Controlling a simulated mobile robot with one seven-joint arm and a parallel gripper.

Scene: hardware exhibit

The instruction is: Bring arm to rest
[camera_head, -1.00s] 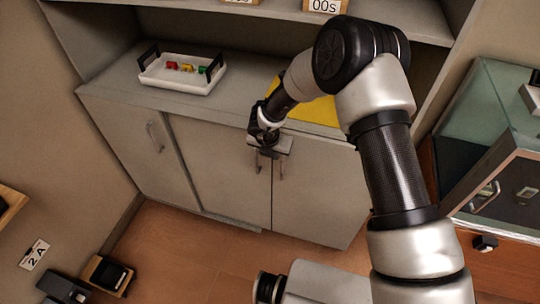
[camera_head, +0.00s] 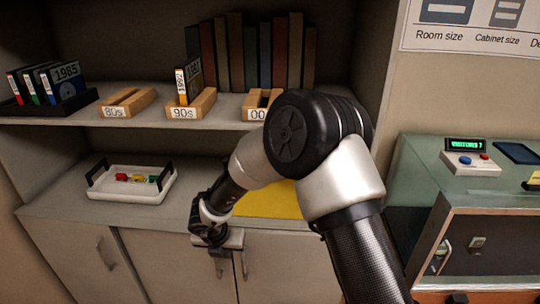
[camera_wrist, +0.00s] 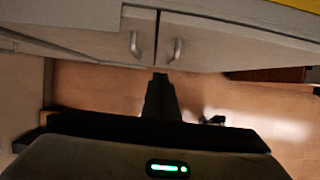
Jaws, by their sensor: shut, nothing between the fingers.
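My gripper (camera_head: 222,262) hangs in front of the cabinet doors, below the counter edge, at the end of my bent arm. In the wrist view my gripper (camera_wrist: 161,85) shows as dark fingers close together, shut and empty. It points down past the two door handles toward the wooden floor. My arm crosses the middle of the head view and hides part of the counter and shelf behind it.
A white tray (camera_head: 128,194) with small coloured pieces stands on the counter, left of a yellow sheet (camera_head: 268,203). The shelf above holds wooden stands (camera_head: 190,106) and books (camera_head: 250,55). A glass-topped case (camera_head: 410,170) stands at right.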

